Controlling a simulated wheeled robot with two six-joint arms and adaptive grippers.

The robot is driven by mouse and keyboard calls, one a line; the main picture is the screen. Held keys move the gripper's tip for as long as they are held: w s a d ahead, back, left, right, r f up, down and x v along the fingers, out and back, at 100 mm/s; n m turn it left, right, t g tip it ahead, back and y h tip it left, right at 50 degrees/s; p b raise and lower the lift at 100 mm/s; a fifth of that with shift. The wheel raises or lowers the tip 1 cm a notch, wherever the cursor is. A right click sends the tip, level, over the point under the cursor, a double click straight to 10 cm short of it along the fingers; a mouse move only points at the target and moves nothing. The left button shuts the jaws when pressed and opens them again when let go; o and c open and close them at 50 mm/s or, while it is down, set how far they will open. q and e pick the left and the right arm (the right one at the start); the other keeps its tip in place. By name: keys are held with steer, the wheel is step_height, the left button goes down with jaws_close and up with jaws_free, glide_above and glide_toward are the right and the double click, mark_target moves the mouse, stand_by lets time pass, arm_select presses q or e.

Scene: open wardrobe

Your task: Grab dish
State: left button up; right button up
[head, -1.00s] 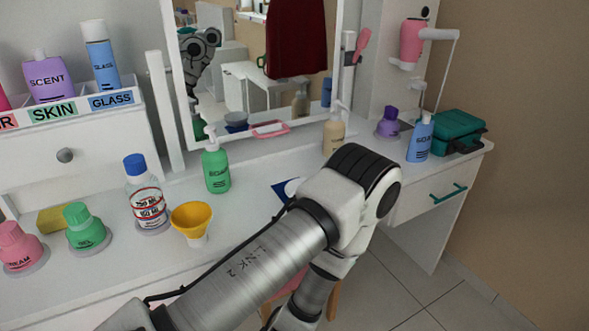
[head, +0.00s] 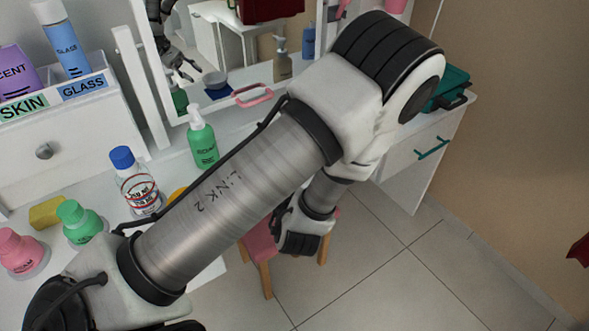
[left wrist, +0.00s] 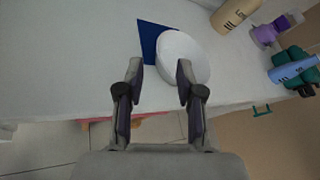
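The white round dish (left wrist: 187,52) rests partly over a dark blue mat (left wrist: 149,38), near the front edge of the white table, in the left wrist view. My left gripper (left wrist: 160,66) is open, its two fingers apart, at the near side of the dish. The right fingertip overlaps the dish in the picture; I cannot tell whether it touches. Nothing is held between the fingers. In the head view my left arm hides the dish and the mat. My right gripper is not in view.
A green soap bottle (head: 203,143), a clear blue-capped bottle (head: 138,185) and a mostly hidden yellow funnel (head: 177,195) stand left of my arm. A pink-seated stool (head: 260,240) is below the table.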

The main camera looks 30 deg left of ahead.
arm_select(q)
steer(key=shift+w+a+f, duration=0.1)
steer(key=shift+a+f, duration=0.05)
steer(key=shift+f, duration=0.1)
steer(key=x, duration=0.5)
steer(key=shift+w+a+r, duration=0.1)
steer(key=shift+w+a, duration=0.15)
steer(key=shift+a, duration=0.05)
jaws_close()
